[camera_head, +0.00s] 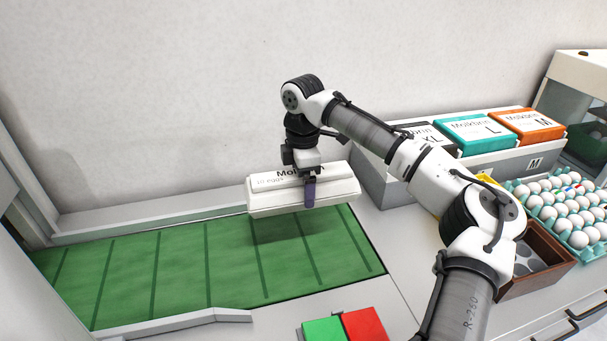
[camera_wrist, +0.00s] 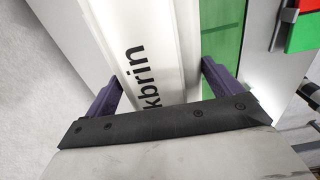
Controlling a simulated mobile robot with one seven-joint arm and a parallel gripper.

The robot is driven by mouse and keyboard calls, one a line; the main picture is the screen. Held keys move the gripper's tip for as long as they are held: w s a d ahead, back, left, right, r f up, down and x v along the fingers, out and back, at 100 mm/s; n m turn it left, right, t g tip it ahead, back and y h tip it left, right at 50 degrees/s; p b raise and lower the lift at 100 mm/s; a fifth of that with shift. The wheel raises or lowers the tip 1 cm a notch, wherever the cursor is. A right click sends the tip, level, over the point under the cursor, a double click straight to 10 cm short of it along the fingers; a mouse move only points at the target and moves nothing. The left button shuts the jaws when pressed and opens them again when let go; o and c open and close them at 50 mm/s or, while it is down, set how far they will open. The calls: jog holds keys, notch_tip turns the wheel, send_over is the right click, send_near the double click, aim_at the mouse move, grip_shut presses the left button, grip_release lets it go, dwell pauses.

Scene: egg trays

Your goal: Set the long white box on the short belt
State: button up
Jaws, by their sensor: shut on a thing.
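The long white box (camera_head: 280,192), printed with dark lettering, is in my gripper (camera_head: 310,190) in the head view. My gripper is shut across the box's width, and the box hangs roughly level over the right part of the short green belt (camera_head: 180,262). A shadow lies on the belt under the box, so it appears to be above the surface. In the wrist view the box (camera_wrist: 130,45) runs between the two purple fingers, and a strip of the green belt (camera_wrist: 222,35) shows to its right.
A low grey rim (camera_head: 150,222) borders the belt at the back. A grey holder (camera_head: 400,180) with black, teal (camera_head: 474,133) and orange (camera_head: 527,125) cartons stands right. An egg tray (camera_head: 560,210) and brown bin (camera_head: 540,262) lie far right. Green (camera_head: 323,330) and red (camera_head: 366,324) pads are in front.

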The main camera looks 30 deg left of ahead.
jog(key=shift+s, duration=0.1)
jog(key=shift+f+b, duration=0.45)
jog(key=shift+b, duration=0.2)
notch_tip(320, 180, down, 6)
jog(key=b, duration=0.6)
jog(key=shift+b, duration=0.3)
jog(key=shift+f, duration=1.45)
jog(key=shift+f+p, duration=0.4)
jog(key=shift+f, duration=0.05)
jog(key=o, duration=1.2)
jog(key=shift+d, duration=0.1)
notch_tip(320, 180, up, 14)
jog(key=shift+f+b, duration=0.1)
jog(key=shift+b, duration=0.45)
